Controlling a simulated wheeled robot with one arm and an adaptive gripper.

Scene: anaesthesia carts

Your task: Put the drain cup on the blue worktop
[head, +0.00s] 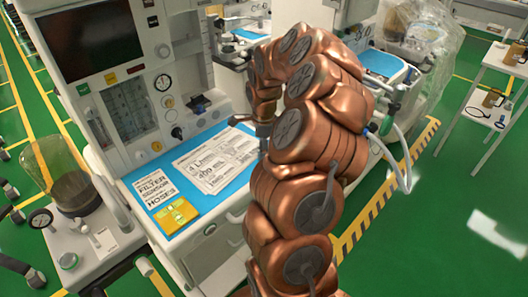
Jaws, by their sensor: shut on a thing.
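The blue worktop (160,184) is the flat blue surface on the front of the anaesthesia cart, left of my arm. Printed sheets (218,160) and a yellow-marked card (176,214) lie on it. Bare blue shows along its left and front edges. My copper-coloured arm rises from the bottom, arches over and bends down just beyond the worktop's right end. I cannot make out a drain cup for certain; none shows on the visible part of the worktop.
A dark monitor (88,38) and gauges stand above the worktop. A clear canister (62,172) is at left. Another cart with a blue top (382,62) stands behind my arm. A white trolley (497,62) with small brownish items is at right. Green floor (440,225) is open at right.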

